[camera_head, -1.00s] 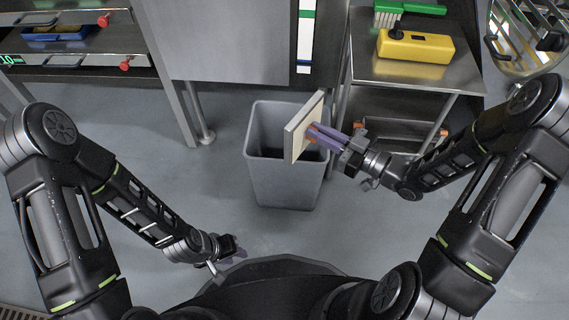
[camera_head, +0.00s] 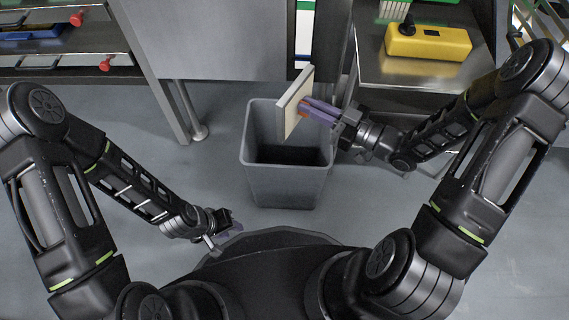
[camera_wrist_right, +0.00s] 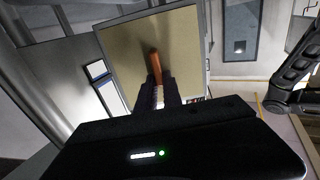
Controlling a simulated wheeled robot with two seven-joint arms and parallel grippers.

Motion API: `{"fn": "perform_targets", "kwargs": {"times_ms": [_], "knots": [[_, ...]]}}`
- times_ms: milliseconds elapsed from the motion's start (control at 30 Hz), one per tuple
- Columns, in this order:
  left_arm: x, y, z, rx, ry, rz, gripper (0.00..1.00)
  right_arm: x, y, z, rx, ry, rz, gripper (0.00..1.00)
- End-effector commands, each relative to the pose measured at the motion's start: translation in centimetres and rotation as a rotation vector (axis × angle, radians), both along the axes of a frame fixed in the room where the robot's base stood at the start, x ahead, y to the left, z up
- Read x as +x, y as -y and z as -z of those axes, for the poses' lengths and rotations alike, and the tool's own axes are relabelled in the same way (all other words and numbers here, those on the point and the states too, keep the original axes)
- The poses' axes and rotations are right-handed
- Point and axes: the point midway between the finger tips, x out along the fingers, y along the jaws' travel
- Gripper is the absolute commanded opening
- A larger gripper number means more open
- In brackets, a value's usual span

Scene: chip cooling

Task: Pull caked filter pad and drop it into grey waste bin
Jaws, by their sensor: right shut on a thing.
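The filter pad (camera_head: 293,100) is a flat tan panel with a pale frame and an orange tab. My right gripper (camera_head: 312,110) is shut on its orange tab and holds the pad upright and tilted above the grey waste bin (camera_head: 289,187). The bin stands open on the floor in front of the steel cabinet. In the right wrist view the pad (camera_wrist_right: 185,50) fills the middle, with the orange tab (camera_wrist_right: 155,66) between the fingers. My left gripper (camera_head: 232,228) is low, near my base and away from the bin; its finger opening is unclear.
Racks with red knobs (camera_head: 105,65) are at upper left. The floor left of the bin is clear.

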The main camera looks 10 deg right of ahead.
Motion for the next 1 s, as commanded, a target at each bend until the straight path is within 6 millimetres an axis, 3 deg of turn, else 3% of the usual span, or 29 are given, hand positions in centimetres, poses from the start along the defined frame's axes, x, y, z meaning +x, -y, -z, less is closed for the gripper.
{"fn": "perform_targets", "kwargs": {"times_ms": [500, 900, 933, 1000], "knots": [[0.8, 0.0, 4.7, 0.002, 0.018, -0.010, 0.32, 0.0, 0.0, 5.4, 0.001, 0.001, 0.000, 0.00], [0.9, 0.0, 4.8, 0.000, 0.017, -0.010, 0.32, 0.0, 0.0, 5.7, 0.001, 0.001, 0.000, 0.00], [0.9, 0.0, 4.8, 0.000, 0.017, -0.010, 0.32, 0.0, 0.0, 5.7, 0.001, 0.001, 0.000, 0.11], [0.9, 0.0, 4.8, 0.000, 0.017, -0.010, 0.32, 0.0, 0.0, 5.7, 0.000, 0.000, 0.000, 0.17]]}}
